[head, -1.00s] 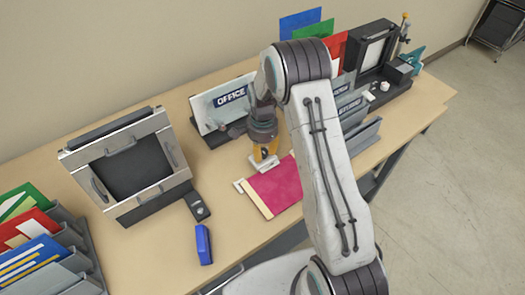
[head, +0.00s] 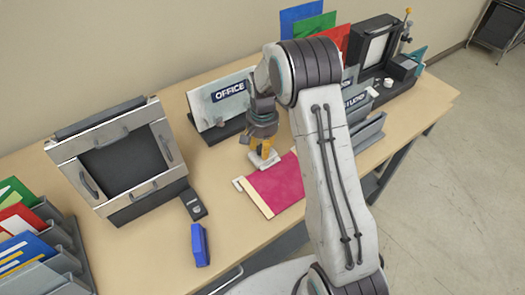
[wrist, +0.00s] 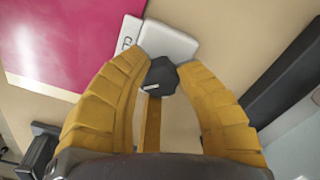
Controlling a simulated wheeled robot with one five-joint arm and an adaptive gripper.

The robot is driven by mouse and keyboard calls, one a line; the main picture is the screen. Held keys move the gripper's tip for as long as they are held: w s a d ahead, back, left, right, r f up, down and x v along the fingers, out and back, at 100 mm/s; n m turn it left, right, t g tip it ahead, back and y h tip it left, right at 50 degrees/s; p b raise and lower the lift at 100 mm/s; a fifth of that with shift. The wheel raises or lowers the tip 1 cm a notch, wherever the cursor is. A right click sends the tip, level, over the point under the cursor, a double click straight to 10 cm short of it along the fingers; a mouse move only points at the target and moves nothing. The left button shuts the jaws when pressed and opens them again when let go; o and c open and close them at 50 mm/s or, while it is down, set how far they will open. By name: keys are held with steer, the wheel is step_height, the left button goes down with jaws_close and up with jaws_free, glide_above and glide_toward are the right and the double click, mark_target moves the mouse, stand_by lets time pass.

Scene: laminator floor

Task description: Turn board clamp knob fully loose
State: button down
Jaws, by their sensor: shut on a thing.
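The clamp knob (wrist: 160,78) is small and dark with a pale pointer mark. It shows in the wrist view between the tips of my yellow gripper fingers (wrist: 162,68). A white clamp block (wrist: 168,42) lies just beyond it, beside the magenta board (wrist: 68,40). The knob is hidden behind my fingers there.
A framed dark panel (head: 122,160) stands at left, with a blue block (head: 200,244) and a small dark device (head: 194,205) near it. An OFFICE sign board (head: 220,100) stands behind my gripper. File holders stand at right and lower left. Bare tabletop lies left of the board.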

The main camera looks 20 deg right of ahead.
steer(key=n+b, duration=0.1)
steer(key=n, duration=0.1)
steer(key=n+b, duration=0.1)
steer(key=n, duration=0.2)
steer(key=shift+s+f+n, duration=0.1)
steer(key=shift+f+n, duration=0.1)
steer(key=shift+n, duration=0.1)
steer(key=shift+n+b, duration=0.55)
steer(key=shift+n, duration=1.75)
steer(key=shift+r, duration=0.1)
steer(key=c, duration=0.8)
jaws_free()
steer(key=shift+r, duration=0.1)
step_height(320, 180, up, 12)
steer(key=shift+f, duration=0.1)
